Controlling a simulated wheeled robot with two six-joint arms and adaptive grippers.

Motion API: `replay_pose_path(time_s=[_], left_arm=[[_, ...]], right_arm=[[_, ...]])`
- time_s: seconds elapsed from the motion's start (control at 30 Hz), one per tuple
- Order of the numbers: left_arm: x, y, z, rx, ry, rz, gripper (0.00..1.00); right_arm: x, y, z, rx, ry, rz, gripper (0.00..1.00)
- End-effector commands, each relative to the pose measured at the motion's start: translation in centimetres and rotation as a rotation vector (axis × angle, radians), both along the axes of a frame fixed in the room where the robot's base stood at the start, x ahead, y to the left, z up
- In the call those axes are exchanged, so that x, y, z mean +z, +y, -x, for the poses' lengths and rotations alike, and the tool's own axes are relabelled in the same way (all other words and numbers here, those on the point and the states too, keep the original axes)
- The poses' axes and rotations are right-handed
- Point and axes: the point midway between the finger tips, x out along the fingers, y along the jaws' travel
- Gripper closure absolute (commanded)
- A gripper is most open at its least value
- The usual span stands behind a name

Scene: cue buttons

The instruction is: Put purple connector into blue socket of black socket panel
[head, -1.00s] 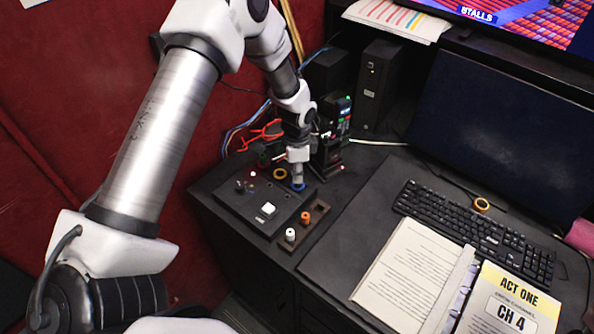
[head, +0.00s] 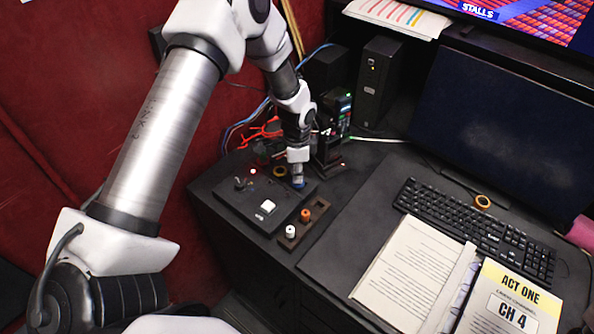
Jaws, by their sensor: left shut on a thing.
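The black socket panel (head: 237,208) lies on the desk at the centre left, with a yellow-ringed socket (head: 280,171) near its far edge. The blue socket (head: 300,187) is at its far right corner and partly covered by my left gripper (head: 298,181). My left gripper points down right over the blue socket, shut on the purple connector, which its fingers hide almost wholly. I cannot tell how deep the connector sits. My right gripper is not in view.
A brown holder (head: 312,224) with an orange connector (head: 305,215) and a white connector (head: 290,231) stands right of the panel. A black device (head: 340,125) and red cables (head: 262,133) are close behind the gripper. A keyboard (head: 470,232) and open papers (head: 410,270) lie to the right.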

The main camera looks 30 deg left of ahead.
Motion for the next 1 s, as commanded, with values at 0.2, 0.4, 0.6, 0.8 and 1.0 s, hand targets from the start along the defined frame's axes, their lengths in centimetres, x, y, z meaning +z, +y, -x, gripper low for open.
replay_pose_path(time_s=[0.2, 0.4, 0.6, 0.8, 1.0], left_arm=[[0.0, 0.0, 0.0, 0.000, 0.000, 0.000, 1.00], [-0.5, 0.0, 0.0, 0.000, 0.000, 0.000, 1.00], [-0.9, 0.0, 0.0, 0.000, 0.000, 0.000, 1.00], [-1.2, 0.0, 0.0, 0.000, 0.000, 0.000, 1.00], [-1.2, 0.0, 0.0, 0.000, 0.000, 0.000, 1.00]], right_arm=[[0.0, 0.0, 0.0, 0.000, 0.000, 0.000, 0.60], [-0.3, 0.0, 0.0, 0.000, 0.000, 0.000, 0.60], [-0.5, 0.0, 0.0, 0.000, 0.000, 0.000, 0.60], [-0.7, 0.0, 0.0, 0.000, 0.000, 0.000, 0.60], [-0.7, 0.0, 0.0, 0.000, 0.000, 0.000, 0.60]])
